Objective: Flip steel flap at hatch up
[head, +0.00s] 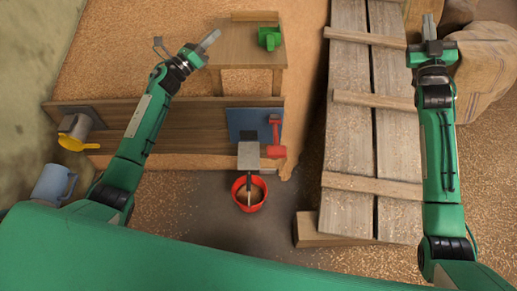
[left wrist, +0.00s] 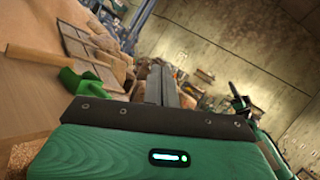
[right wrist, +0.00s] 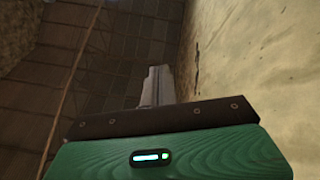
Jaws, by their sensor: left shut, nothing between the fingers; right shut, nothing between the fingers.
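A small grey steel flap (head: 248,157) juts out below a blue panel (head: 242,122) on the low wooden wall, above a red bucket (head: 248,194). Whether it lies flat or slopes, I cannot tell. A red-handled piece (head: 275,138) sits at the right side of the panel. My left gripper (head: 212,38) is shut and empty, above the grain left of a wooden stand, well beyond the flap. My right gripper (head: 429,22) is shut and empty beside the sacks at the far right. Neither touches the flap.
A green scoop-like object (head: 270,38) is on the wooden stand (head: 238,50). A plank ramp (head: 347,140) with cross slats lies between the flap and my right arm. A yellow object (head: 76,143) and a blue mug (head: 54,184) are at left. Sacks (head: 487,75) stand right.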

